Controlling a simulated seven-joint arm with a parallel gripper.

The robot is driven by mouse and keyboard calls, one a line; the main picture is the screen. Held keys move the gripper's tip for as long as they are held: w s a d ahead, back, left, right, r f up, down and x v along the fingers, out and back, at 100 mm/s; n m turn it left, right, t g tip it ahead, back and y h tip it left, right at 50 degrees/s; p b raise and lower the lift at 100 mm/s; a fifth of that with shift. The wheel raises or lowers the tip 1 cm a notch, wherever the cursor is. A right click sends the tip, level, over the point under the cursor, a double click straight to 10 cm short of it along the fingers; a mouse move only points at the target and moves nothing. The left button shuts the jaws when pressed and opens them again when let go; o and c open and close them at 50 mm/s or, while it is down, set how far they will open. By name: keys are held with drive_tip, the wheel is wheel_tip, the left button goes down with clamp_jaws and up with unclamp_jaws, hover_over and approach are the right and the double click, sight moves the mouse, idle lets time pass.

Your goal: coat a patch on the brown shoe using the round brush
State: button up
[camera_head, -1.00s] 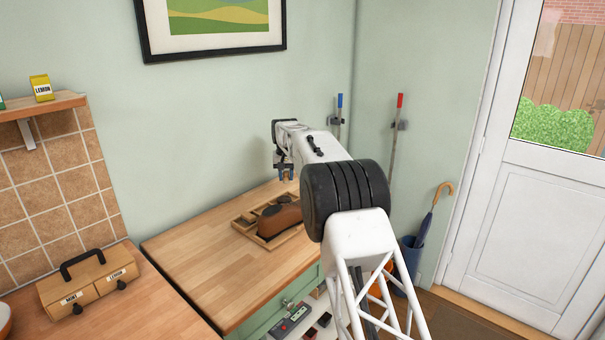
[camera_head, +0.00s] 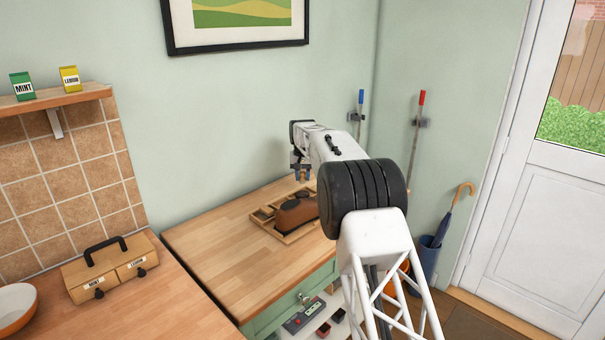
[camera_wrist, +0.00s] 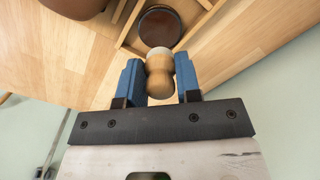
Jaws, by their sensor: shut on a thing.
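My gripper (camera_wrist: 159,85) is shut on the round brush (camera_wrist: 160,75), gripping its turned wooden handle between the blue fingers in the wrist view. A pale band shows at the brush's far end; its bristles cannot be made out. Just beyond lies a dark round thing (camera_wrist: 160,27), apparently a polish tin, in a tray compartment; I cannot tell whether the brush touches it. In the head view my gripper (camera_head: 302,174) is above the tray's back side.
The wooden counter (camera_head: 215,255) is clear left of the tray. A wooden box with a black handle (camera_head: 110,268) and a bowl (camera_head: 14,310) stand on the nearer counter. The wall is close behind the tray. An umbrella stand (camera_head: 425,262) is on the floor at right.

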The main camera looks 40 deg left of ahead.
sight(303, 183)
drive_tip(key=shift+f, duration=2.1)
drive_tip(key=shift+f, duration=0.55)
idle(0.6)
drive_tip(key=shift+r, duration=0.1)
drive_tip(key=shift+r, duration=3.45)
